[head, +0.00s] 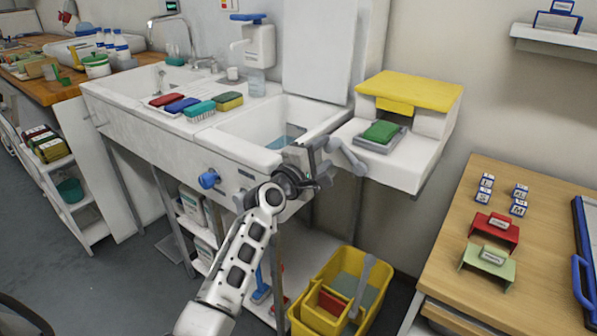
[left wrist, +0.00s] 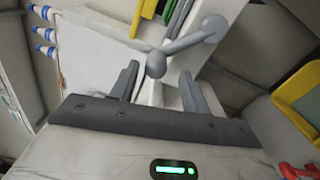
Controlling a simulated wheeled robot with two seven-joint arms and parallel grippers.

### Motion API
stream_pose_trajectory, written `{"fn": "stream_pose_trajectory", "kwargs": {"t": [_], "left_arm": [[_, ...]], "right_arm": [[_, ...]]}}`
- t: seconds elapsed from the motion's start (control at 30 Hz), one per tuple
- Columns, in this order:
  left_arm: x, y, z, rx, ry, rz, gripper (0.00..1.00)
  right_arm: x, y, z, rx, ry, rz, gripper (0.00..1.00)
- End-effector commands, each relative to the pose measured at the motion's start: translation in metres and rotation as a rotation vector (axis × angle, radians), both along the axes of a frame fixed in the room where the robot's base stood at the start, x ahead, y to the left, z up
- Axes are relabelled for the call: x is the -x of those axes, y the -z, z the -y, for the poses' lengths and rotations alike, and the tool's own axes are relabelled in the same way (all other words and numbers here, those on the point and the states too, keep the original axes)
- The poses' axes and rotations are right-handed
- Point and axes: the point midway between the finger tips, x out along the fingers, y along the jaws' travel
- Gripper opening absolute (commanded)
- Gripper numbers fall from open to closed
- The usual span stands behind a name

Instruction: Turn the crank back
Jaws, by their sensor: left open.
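The grey crank (head: 349,157) is at the right end of the sink unit, beside the green pad. In the left wrist view the crank (left wrist: 190,40) shows as a bent bar with rounded ends. My left gripper (head: 322,164) is open at the sink's front right corner, just left of the crank. In the left wrist view one rounded crank end appears between the open fingertips (left wrist: 160,73), with gaps on both sides. I cannot tell how deep it sits between them. The crank's mounting is partly hidden. My right gripper is not in view.
The white sink (head: 250,128) and a blue knob (head: 209,179) are left of the gripper. A yellow-lidded box (head: 410,90) and green pad (head: 381,131) are behind the crank. A yellow bucket (head: 375,310) stands below. A wooden table (head: 550,225) is at right.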

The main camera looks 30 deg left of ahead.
Motion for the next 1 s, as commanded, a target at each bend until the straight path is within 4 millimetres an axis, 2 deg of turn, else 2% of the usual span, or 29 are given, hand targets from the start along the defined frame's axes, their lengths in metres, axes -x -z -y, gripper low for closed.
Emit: {"fn": "stream_pose_trajectory", "kwargs": {"t": [0.1, 0.3, 0.5, 0.7, 0.93, 0.97, 1.0], "left_arm": [[0.031, 0.001, -0.004, 0.000, 0.001, -0.003, 0.47], [0.078, 0.002, -0.011, 0.001, 0.003, -0.003, 0.47], [0.110, 0.002, -0.016, 0.003, 0.003, -0.002, 0.47], [0.121, 0.001, -0.017, 0.003, 0.006, 0.001, 0.47], [0.122, 0.001, -0.017, 0.003, 0.005, 0.000, 0.47], [0.122, 0.001, -0.017, 0.003, 0.005, 0.000, 0.41], [0.122, 0.003, -0.016, -0.006, 0.007, -0.003, 0.30]], "right_arm": [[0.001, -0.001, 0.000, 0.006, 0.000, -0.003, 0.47], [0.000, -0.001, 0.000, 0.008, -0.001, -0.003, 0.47], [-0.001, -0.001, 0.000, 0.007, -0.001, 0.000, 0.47], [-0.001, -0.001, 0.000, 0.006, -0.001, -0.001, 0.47], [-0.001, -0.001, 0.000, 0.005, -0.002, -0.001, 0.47], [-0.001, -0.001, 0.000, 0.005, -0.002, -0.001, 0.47], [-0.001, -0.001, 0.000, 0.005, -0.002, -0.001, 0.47]]}}
